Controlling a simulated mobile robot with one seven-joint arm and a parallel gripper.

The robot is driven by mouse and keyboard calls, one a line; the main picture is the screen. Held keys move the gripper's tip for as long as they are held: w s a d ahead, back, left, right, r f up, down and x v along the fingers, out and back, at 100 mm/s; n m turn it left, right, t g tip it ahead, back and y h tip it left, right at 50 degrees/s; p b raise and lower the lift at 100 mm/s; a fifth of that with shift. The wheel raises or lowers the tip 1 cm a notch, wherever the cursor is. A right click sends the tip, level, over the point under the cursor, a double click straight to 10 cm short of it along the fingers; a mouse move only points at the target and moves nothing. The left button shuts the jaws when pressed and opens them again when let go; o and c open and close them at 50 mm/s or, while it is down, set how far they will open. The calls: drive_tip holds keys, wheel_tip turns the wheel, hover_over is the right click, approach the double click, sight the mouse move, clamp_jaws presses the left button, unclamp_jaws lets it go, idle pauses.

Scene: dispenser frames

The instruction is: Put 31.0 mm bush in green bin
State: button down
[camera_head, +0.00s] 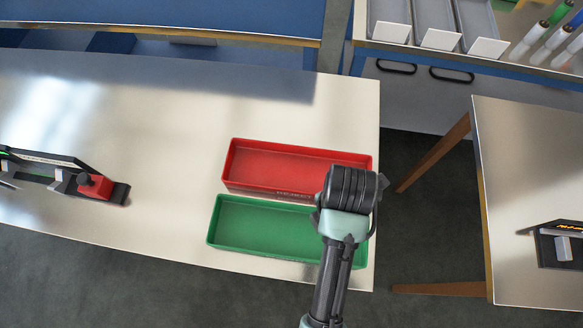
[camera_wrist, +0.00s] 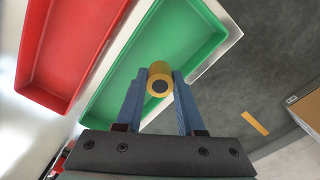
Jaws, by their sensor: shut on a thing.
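In the wrist view my gripper (camera_wrist: 160,92) is shut on a brass-coloured bush (camera_wrist: 160,71) with a dark round hole, held between its blue fingertips. The bush and fingers appear over the green bin (camera_wrist: 116,108). The height above the bin floor is hard to tell. In the head view the green bin (camera_head: 240,244) lies on the metal table, and my arm covers its right end. The gripper fingers and the bush are hidden there behind my arm. The visible part of the green bin is empty.
A red bin (camera_head: 262,163) sits directly behind the green bin, and its visible part is empty. A device with a red block (camera_head: 95,187) stands at the table's left. Free table surface (camera_head: 170,140) lies between them. A second table (camera_head: 520,180) stands at the right across a gap.

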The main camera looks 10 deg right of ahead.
drive_tip(key=shift+s, duration=0.1)
wheel_tip(320, 180, down, 5)
drive_tip(key=shift+s+f, duration=0.15)
drive_tip(key=shift+f, duration=2.3)
drive_tip(key=shift+f, duration=0.1)
drive_tip(key=c, duration=0.5)
unclamp_jaws()
wheel_tip(320, 180, up, 12)
drive_tip(key=shift+r, duration=0.15)
